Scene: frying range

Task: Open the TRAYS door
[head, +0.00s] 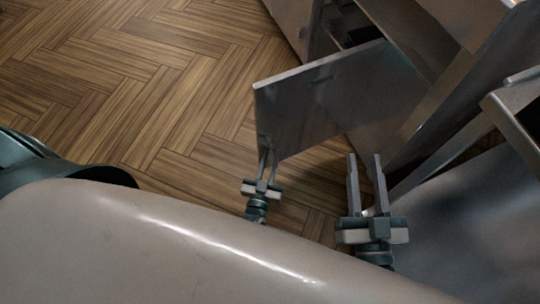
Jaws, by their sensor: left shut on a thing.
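A flat metal door panel (335,100) stands swung out from the steel cabinet at the upper right, over the wood floor. No TRAYS label is readable on it. My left gripper (267,158) is at the panel's near lower-left corner, with its fingers close together and shut on the door there. The exact part between the fingers is too small to make out. My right gripper (365,158) is open, its two fingers apart and empty, to the right of the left gripper and in front of the panel's lower right part.
Steel cabinet fronts (425,45) and an opening with dark shelves lie behind the door. More metal panels and a frame (515,105) crowd the right side. The herringbone wood floor (130,80) at left is clear. My own pale body fills the bottom.

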